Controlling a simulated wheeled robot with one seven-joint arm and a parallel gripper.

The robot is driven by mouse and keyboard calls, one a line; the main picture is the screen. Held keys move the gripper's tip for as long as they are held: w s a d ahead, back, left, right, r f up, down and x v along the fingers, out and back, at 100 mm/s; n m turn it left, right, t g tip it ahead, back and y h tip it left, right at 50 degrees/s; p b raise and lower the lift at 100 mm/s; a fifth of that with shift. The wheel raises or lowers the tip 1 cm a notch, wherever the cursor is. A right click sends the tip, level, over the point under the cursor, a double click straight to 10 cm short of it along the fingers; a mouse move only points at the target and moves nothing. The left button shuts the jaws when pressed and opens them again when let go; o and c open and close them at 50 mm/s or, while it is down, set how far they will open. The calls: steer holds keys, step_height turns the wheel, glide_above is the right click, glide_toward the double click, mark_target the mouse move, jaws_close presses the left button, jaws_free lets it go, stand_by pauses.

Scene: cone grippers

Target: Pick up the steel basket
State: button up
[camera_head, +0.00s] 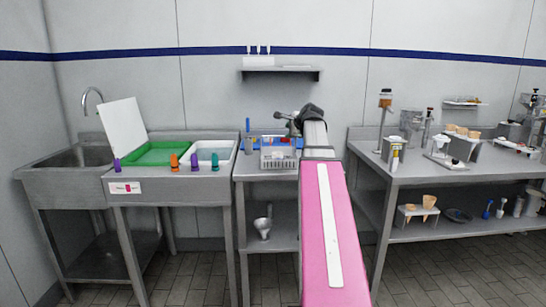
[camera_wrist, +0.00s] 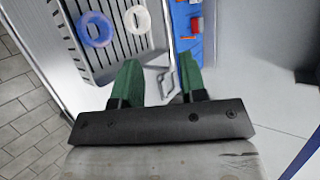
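The steel basket (camera_head: 278,158) stands on the small middle table, a slotted metal box. In the wrist view the basket (camera_wrist: 88,62) fills the upper left, with a blue ring (camera_wrist: 95,29) and a white ring (camera_wrist: 138,19) on its slots. My gripper (camera_wrist: 160,62) has two green fingers set apart, so it is open. A small bent metal loop (camera_wrist: 170,82) shows between the fingers; I cannot tell if it belongs to the basket or touches a finger. In the head view my gripper (camera_head: 285,122) is small, above and behind the basket.
A blue tray (camera_wrist: 186,25) with red items lies right of the basket. A sink unit (camera_head: 70,180) with a green bin (camera_head: 155,153) stands left. A steel table (camera_head: 440,178) with equipment stands right. A wall shelf (camera_head: 280,69) hangs behind.

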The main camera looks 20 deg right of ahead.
steer(key=x, duration=0.7)
steer(key=r+x, duration=0.1)
steer(key=x, duration=0.3)
steer(key=shift+w+a, duration=0.15)
steer(key=shift+w, duration=0.15)
jaws_close()
